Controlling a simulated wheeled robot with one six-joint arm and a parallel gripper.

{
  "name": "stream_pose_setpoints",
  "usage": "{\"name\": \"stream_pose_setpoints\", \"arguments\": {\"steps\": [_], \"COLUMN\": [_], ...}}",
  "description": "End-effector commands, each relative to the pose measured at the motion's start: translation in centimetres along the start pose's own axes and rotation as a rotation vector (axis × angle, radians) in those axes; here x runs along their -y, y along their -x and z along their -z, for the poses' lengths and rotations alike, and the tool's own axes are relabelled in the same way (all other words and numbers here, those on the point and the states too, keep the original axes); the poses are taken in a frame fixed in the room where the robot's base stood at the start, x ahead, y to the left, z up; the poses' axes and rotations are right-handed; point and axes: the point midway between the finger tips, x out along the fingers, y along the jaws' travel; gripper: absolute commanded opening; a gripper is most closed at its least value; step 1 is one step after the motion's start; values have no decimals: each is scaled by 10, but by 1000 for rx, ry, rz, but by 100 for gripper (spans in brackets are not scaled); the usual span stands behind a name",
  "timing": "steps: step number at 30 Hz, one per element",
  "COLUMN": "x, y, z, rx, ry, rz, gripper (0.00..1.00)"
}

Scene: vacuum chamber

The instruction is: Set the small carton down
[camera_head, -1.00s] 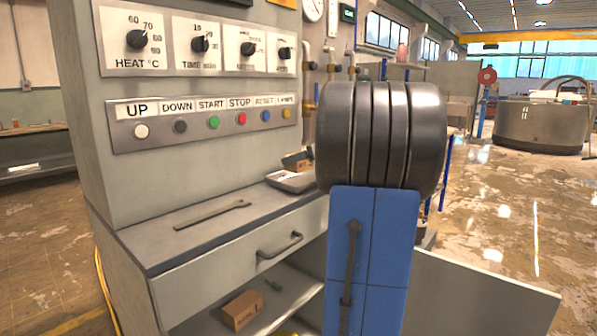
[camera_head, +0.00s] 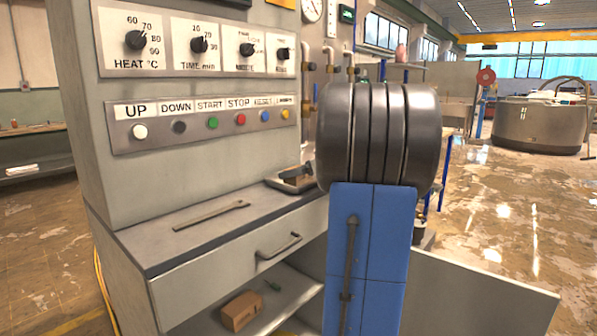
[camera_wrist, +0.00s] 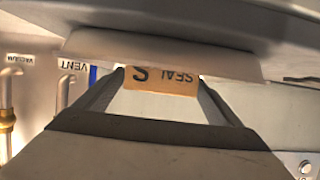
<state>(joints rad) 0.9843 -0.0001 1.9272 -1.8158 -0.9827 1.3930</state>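The small brown carton (camera_wrist: 160,82), marked "SEAL S", sits between the two fingertips of my gripper (camera_wrist: 160,92) in the wrist view, where the lettering appears upside down. Both fingers are against its sides. In the head view the carton (camera_head: 299,177) is low at the shallow light tray (camera_head: 279,186) on the counter, partly behind my dark arm joint. The tray's pale wall (camera_wrist: 160,50) covers one edge of the carton in the wrist view. I cannot tell whether the carton touches the tray floor.
A flat wrench-like tool (camera_head: 210,215) lies on the counter (camera_head: 160,250). The control panel (camera_head: 205,118) rises behind it. A larger carton (camera_head: 241,311) sits on the open shelf below the drawer handle (camera_head: 279,246). An open door panel (camera_head: 480,295) stands at right.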

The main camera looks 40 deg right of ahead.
Motion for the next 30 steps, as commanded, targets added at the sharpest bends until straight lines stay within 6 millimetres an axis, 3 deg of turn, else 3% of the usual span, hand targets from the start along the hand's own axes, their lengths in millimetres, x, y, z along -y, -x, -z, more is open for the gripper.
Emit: {"name": "stream_pose_setpoints", "arguments": {"steps": [11,24,30], "x": [0,-1,-1], "y": [8,85,110], "z": [3,3,3], "rx": [0,-1,0], "ry": [2,0,1], "rz": [-2,-4,-3], "gripper": [89,89,89]}}
